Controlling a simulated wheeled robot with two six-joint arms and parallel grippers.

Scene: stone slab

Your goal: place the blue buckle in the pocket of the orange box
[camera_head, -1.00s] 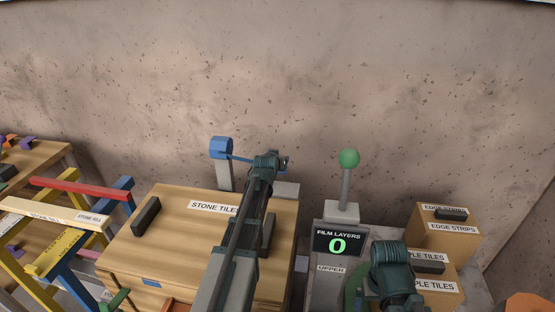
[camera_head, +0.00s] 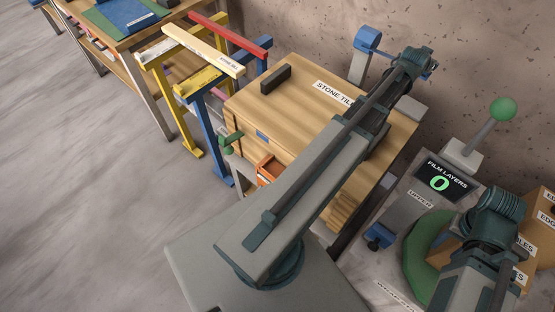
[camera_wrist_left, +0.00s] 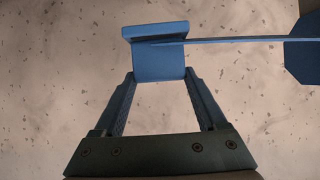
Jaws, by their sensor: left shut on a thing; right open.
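The blue buckle (camera_wrist_left: 158,60) is between the fingertips of my left gripper (camera_wrist_left: 158,78) in the left wrist view. The gripper is shut on it. A thin blue strap (camera_wrist_left: 235,41) runs from the buckle to a blue plate (camera_wrist_left: 303,52) at the right edge. In the head view my left gripper (camera_head: 430,68) is beside the blue head (camera_head: 368,40) on a grey post. A small orange box (camera_head: 268,170) is at the front side of the wooden crate, partly hidden by my left arm; its pocket is not clear. My right gripper (camera_head: 490,215) is at lower right, its fingers hard to make out.
The wooden stone tiles crate (camera_head: 300,110) lies under my left arm. Yellow and blue trestles (camera_head: 200,85) stand left of it. A green-knobbed lever (camera_head: 502,109) and a film layers display showing 0 (camera_head: 440,182) are at right. The floor at left is clear.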

